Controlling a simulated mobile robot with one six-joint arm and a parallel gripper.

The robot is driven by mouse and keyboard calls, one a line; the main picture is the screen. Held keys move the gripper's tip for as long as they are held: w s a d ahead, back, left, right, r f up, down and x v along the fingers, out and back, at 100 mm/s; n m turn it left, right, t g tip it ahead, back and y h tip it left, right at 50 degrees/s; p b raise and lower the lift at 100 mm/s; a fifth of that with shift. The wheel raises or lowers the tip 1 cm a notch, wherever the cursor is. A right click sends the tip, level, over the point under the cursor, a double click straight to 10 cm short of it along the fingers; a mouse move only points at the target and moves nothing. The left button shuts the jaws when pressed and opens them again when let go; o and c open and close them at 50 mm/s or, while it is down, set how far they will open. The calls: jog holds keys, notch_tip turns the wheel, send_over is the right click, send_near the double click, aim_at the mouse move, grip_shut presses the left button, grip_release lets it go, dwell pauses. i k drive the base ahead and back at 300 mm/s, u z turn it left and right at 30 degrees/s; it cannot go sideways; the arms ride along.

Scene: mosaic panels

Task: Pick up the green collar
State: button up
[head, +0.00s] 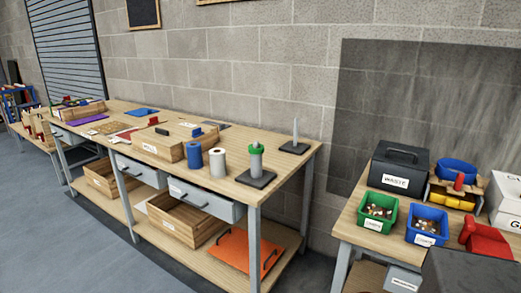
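The green collar (257,148) sits around the upper part of a grey post (256,166) on a dark square base (257,178). This stand is near the right front corner of the long wooden workbench (225,170). The collar looks level, and part of the post's tip shows above it. My gripper is not in view.
Blue (194,154) and white (217,162) cylinders stand left of the post. A second stand with a thin post (295,133) is behind right. Wooden boxes are farther left. Another bench at right holds green (378,211) and blue bins (427,225) and a waste box (399,168).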

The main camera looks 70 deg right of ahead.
aim_at(252, 151)
jog(key=u, duration=0.05)
jog(key=i, duration=0.95)
